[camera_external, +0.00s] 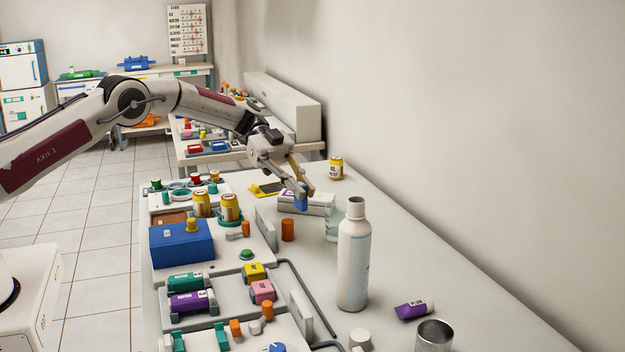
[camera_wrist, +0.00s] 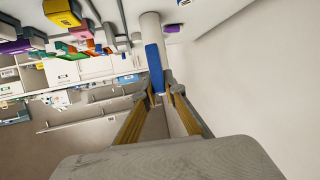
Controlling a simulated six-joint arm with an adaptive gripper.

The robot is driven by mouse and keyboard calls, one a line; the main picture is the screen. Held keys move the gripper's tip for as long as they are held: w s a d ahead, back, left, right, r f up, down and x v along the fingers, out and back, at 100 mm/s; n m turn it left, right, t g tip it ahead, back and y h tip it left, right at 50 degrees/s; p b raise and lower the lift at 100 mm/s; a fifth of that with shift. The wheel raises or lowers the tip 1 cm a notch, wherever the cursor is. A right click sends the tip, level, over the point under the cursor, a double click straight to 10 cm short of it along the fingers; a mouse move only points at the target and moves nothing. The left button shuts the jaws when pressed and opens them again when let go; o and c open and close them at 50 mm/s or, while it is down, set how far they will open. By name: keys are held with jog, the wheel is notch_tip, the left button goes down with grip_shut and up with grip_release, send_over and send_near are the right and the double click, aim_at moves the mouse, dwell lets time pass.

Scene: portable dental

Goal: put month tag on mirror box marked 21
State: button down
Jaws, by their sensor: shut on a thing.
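My gripper (camera_external: 301,188) is shut on a small blue piece, which I take to be the month tag (camera_external: 301,200). The blue tag also shows upright between the fingertips in the wrist view (camera_wrist: 154,68). In the external view it is in front of a low white box (camera_external: 320,203); I cannot tell whether they touch. Small boxes stand on the bench trays: a green one (camera_external: 185,281), a purple one (camera_external: 192,301), a yellow one (camera_external: 254,272) and a pink one (camera_external: 262,291). Their marks are too small to read, so I cannot tell which is mirror box 21.
A tall white bottle (camera_external: 353,260) stands right of the trays, with an orange cylinder (camera_external: 288,230) and a clear glass (camera_external: 332,228) nearby. A blue case (camera_external: 181,242) is at left. A purple tube (camera_external: 414,309) and a metal cup (camera_external: 434,336) are at front right.

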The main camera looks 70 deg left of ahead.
jog(key=w+a+r+n+t+y, duration=0.3)
jog(key=a+n+t, duration=0.1)
jog(key=a, duration=0.2)
jog(key=w+a+r+n+t+y, duration=0.2)
jog(key=w+a+r+n+t, duration=0.15)
jog(key=a, duration=0.35)
jog(key=a+f+n+t+y, duration=0.1)
jog(key=a+f+n+y, duration=0.1)
jog(key=a, duration=0.5)
jog(key=a+f+n+t+y, duration=0.1)
jog(key=a+f+n+y, duration=0.1)
jog(key=a+n+y, duration=0.3)
jog(key=a+y, duration=0.1)
jog(key=a, duration=0.1)
jog(key=shift+w+a+f, duration=0.3)
jog(key=shift+a, duration=0.05)
jog(key=shift+f, duration=0.1)
jog(key=shift+f, duration=3)
jog(key=shift+f, duration=1.9)
